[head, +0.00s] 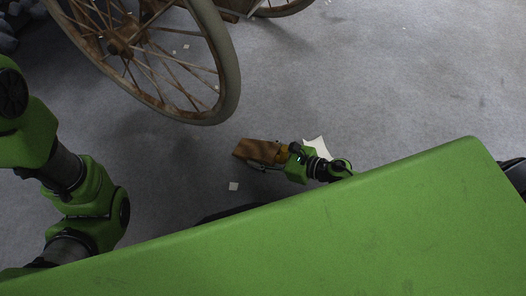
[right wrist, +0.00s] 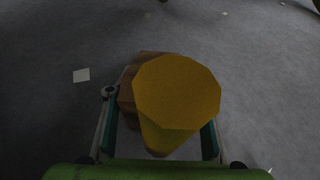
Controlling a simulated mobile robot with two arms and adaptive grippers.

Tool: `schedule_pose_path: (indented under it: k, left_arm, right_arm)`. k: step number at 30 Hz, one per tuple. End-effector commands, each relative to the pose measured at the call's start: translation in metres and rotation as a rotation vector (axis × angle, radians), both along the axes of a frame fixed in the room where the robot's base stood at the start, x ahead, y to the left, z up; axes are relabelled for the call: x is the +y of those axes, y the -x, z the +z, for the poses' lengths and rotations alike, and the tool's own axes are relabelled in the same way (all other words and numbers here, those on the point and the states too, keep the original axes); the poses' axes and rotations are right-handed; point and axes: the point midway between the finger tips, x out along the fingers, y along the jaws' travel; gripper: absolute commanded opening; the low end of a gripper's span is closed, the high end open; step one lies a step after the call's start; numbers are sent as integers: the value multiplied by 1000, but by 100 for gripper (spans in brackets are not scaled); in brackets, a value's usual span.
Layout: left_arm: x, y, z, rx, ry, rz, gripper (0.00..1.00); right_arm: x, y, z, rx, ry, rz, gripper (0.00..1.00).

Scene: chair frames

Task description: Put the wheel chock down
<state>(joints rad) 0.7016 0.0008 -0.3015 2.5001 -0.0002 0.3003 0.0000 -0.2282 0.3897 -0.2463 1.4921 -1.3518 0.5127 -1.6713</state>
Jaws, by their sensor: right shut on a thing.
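The wheel chock is a brown wooden block (head: 252,149) with a yellow part at the end towards my right gripper. In the right wrist view the yellow round end (right wrist: 178,92) faces the camera and hides most of the brown block (right wrist: 130,98). My right gripper (head: 268,158) is shut on the chock, with one finger on each side of it in the right wrist view. The chock is low, close to the floor. I cannot tell whether it touches the floor. My left arm shows at the left, but its gripper is out of view.
A large spoked wheel (head: 231,80) of a wooden cart stands above and left of the chock, apart from it. Paper scraps lie on the grey floor, one (head: 233,186) below the chock, a larger one (head: 318,147) to its right. The floor at upper right is mostly clear.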

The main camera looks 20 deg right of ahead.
Motion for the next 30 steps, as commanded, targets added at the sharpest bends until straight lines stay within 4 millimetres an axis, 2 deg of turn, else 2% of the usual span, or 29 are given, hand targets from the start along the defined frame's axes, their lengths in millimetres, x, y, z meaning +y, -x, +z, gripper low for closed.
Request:
schedule_pose_path:
  k: [1,2,3,16,20,30]
  left_arm:
    - [0,1,-4,-2,0,0,40]
    - [1,2,-3,-3,1,-1,40]
    - [1,2,-2,-3,1,-1,40]
    - [1,1,3,-2,2,0,40]
    - [1,0,11,1,1,1,40]
    - [0,-2,38,5,1,2,40]
  right_arm:
    - [0,-1,-2,-3,-1,0,13]
    - [0,0,-2,0,0,0,53]
    - [0,0,-2,0,0,0,64]
    - [0,0,4,0,0,0,65]
    - [-13,13,10,4,2,-3,65]
    - [-59,61,39,3,2,-1,65]
